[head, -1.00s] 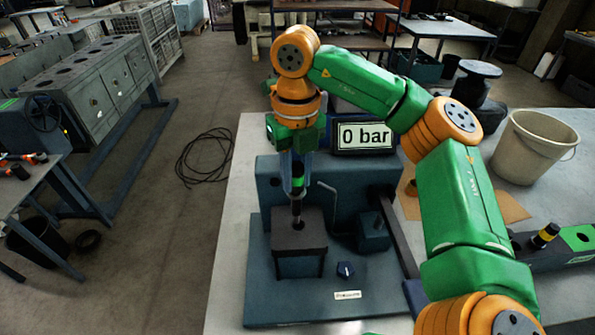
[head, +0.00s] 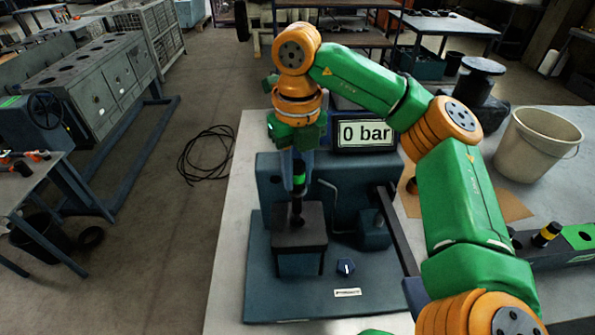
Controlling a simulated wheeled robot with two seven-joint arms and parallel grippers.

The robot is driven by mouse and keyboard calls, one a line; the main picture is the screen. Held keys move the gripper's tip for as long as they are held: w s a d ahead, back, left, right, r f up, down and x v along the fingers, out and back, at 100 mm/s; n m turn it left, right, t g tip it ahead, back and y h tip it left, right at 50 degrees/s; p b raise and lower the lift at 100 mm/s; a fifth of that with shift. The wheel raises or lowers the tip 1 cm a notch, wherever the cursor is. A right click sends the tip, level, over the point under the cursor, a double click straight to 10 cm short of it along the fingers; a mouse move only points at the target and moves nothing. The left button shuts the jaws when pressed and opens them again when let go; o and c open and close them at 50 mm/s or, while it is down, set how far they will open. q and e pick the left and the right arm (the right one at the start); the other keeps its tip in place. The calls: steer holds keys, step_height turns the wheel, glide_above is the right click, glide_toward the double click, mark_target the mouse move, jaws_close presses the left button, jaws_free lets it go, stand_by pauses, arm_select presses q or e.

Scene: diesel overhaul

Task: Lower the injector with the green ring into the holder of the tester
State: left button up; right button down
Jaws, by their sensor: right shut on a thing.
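My right gripper (head: 298,172) points down over the tester (head: 265,290) and is shut on the injector (head: 298,206). The injector hangs upright, dark, with a coloured band near the fingers. Its lower end is at the hole in the top of the holder block (head: 313,236); how deep it sits I cannot tell. The tester's display (head: 365,134) behind reads 0 bar. My left gripper is out of view.
To the right are a dark rack with a yellow-ringed injector (head: 546,234) and a beige bucket (head: 537,143).

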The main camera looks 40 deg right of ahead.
mark_target(298, 219)
steer(key=shift+f+b, duration=1.4)
steer(key=shift+f, duration=0.4)
steer(key=shift+f+b, duration=1.4)
steer(key=shift+f, duration=0.35)
steer(key=shift+f+b, duration=1.15)
steer(key=shift+f, duration=0.15)
